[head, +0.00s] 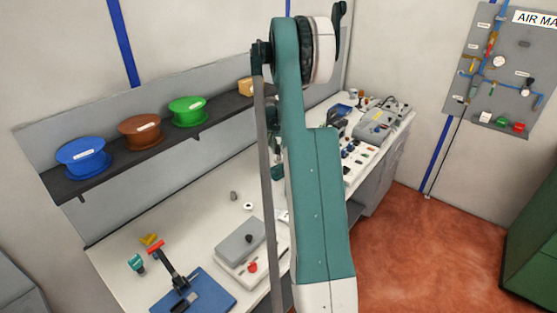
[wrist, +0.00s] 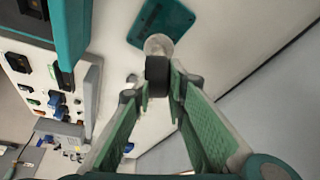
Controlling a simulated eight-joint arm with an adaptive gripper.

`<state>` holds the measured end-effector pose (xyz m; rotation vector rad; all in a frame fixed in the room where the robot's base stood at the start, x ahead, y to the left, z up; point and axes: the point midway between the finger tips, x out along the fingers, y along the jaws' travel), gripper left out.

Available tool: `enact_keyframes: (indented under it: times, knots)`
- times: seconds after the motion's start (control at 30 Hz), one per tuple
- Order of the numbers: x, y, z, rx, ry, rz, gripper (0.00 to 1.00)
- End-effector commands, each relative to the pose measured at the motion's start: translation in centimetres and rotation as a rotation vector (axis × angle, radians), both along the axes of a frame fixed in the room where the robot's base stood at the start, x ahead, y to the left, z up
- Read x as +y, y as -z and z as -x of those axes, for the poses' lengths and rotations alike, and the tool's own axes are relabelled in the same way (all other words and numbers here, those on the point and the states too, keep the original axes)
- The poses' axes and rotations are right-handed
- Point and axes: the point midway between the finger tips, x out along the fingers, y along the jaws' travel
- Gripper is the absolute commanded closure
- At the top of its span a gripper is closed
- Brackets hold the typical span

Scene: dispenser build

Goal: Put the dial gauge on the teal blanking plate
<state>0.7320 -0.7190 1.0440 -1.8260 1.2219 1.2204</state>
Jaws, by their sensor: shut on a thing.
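In the wrist view my gripper (wrist: 160,88) is shut on the dial gauge (wrist: 157,48), a dark block with a round, pale face at its far end. The teal blanking plate (wrist: 160,17) is a flat, rounded teal piece on the pale bench top. It lies just beyond the gauge in this view, and the gauge's round end overlaps its near edge. I cannot tell the height of the gauge above the plate or whether they touch. In the head view my arm hides the gauge and the plate.
The bench (head: 205,220) carries a blue-based lever tool (head: 185,290) and a grey box (head: 240,241) at the front. Blue (head: 82,158), brown (head: 139,130) and green (head: 187,111) spools stand on the shelf. Several devices crowd the bench's far end.

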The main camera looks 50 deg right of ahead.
Motion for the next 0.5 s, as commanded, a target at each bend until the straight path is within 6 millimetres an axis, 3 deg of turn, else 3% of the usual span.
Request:
enact_keyframes:
  times: [0.2,0.5]
  knots:
    - [0.0,2.2,0.0,0.000,0.000,0.000,1.00]
    - [0.0,2.5,0.0,0.000,0.000,0.000,1.00]
